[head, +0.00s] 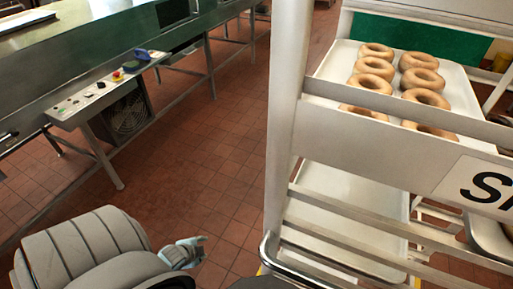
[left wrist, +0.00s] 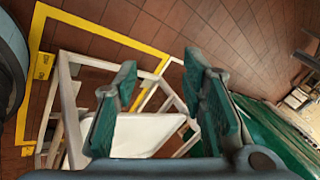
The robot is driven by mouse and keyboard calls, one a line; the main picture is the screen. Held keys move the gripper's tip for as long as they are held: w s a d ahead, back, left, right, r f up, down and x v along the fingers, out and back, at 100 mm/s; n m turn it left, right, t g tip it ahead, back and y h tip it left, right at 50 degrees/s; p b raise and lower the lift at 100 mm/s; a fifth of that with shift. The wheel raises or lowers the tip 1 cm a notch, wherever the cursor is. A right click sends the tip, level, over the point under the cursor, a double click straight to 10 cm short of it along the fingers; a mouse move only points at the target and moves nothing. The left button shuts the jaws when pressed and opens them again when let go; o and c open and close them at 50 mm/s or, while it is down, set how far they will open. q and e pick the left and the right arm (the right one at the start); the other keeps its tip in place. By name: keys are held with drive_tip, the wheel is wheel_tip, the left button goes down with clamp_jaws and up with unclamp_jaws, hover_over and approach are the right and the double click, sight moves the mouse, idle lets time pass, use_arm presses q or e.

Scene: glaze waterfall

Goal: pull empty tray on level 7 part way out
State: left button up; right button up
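A white rack (head: 282,120) stands at the right in the head view. An empty white tray (head: 350,204) sits in it, below a tray (head: 447,72) holding several ring doughnuts (head: 373,68). No level numbers are readable. My left gripper (head: 193,248) is left of the rack, apart from it. In the left wrist view, its two green-padded fingers (left wrist: 160,85) are spread with nothing held between them. A white tray surface (left wrist: 148,136) shows beyond and between them, with the white frame around it. My right gripper is not in view.
A green machine (head: 150,40) with a control panel (head: 100,88) stands at the upper left. Red tiled floor (head: 185,165) lies open between it and the rack. Yellow floor tape (left wrist: 100,27) shows in the left wrist view. A sign (head: 480,185) hangs on the rack.

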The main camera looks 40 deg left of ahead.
use_arm(q)
drive_tip(key=w+r+m+t+h+p, duration=0.1)
drive_tip(key=w+r+m+t, duration=0.1)
drive_tip(key=w+r+m, duration=0.6)
drive_tip(key=w+r+m+t+h+p, duration=0.1)
drive_tip(key=w+r+m+t, duration=0.15)
drive_tip(key=w+r, duration=0.65)
drive_tip(key=s+d+r+m+h, duration=0.1)
drive_tip(key=d+r+m+h, duration=0.1)
drive_tip(key=d+r+m, duration=0.4)
drive_tip(key=d+r+m+h+p, duration=0.1)
drive_tip(key=d+r+m, duration=0.4)
drive_tip(key=r, duration=0.7)
drive_tip(key=shift+s+d+m+h, duration=0.35)
drive_tip(key=shift+d+h, duration=0.45)
drive_tip(key=shift+d, duration=0.1)
drive_tip(key=b+x, duration=0.5)
drive_tip(key=x, duration=0.9)
drive_tip(key=shift+w, duration=0.35)
